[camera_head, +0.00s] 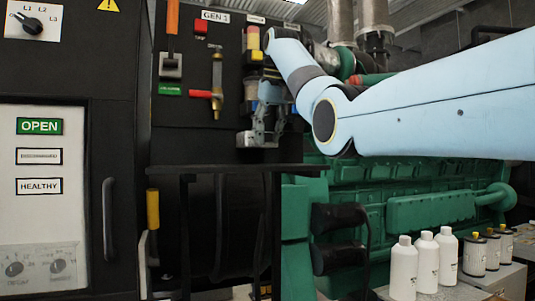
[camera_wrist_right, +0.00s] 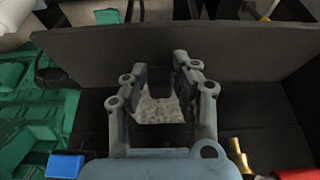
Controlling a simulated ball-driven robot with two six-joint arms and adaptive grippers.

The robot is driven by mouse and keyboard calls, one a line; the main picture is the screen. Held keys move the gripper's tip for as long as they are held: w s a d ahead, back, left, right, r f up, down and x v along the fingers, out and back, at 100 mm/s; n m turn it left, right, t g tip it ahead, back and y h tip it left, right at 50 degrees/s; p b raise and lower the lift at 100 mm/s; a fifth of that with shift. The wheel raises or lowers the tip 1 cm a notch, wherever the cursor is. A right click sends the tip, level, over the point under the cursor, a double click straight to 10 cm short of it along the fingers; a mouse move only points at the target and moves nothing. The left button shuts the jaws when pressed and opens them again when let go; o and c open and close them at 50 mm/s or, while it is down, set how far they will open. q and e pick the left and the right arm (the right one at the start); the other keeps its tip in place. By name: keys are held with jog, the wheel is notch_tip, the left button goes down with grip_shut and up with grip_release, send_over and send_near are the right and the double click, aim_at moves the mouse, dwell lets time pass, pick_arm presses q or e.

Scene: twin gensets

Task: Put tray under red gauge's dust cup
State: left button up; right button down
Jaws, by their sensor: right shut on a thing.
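My right gripper (camera_head: 258,136) is in front of the black GEN 1 panel, its fingers pointing down. In the right wrist view my right gripper (camera_wrist_right: 163,75) has its fingers on a speckled grey piece (camera_wrist_right: 160,106), which looks like the tray; its outline is partly hidden by the fingers. Above and behind the gripper is a panel unit with a yellow and red top (camera_head: 253,40) and a pale cup (camera_head: 250,90) below. My forearm and wrist hide the unit beside it, so I cannot tell which is the red gauge's. My left gripper is not in view.
A dark ledge (camera_head: 230,169) runs just below the gripper. A brass sight tube (camera_head: 217,75) with a red handle is on the panel to the left. The green engine (camera_head: 400,200) is at right, with white bottles (camera_head: 425,262) in front.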

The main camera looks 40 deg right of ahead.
jog(key=shift+s+f, duration=0.15)
jog(key=shift+s, duration=0.2)
jog(key=shift+s+a+f, duration=0.1)
jog(key=x, duration=0.4)
jog(key=shift+s+f, duration=0.25)
jog(key=shift+f, duration=0.05)
jog(key=c, duration=1.3)
grip_release()
jog(key=shift+o, duration=1.1)
jog(key=shift+a, duration=0.1)
jog(key=shift+o, duration=0.2)
jog(key=shift+s+r, duration=0.1)
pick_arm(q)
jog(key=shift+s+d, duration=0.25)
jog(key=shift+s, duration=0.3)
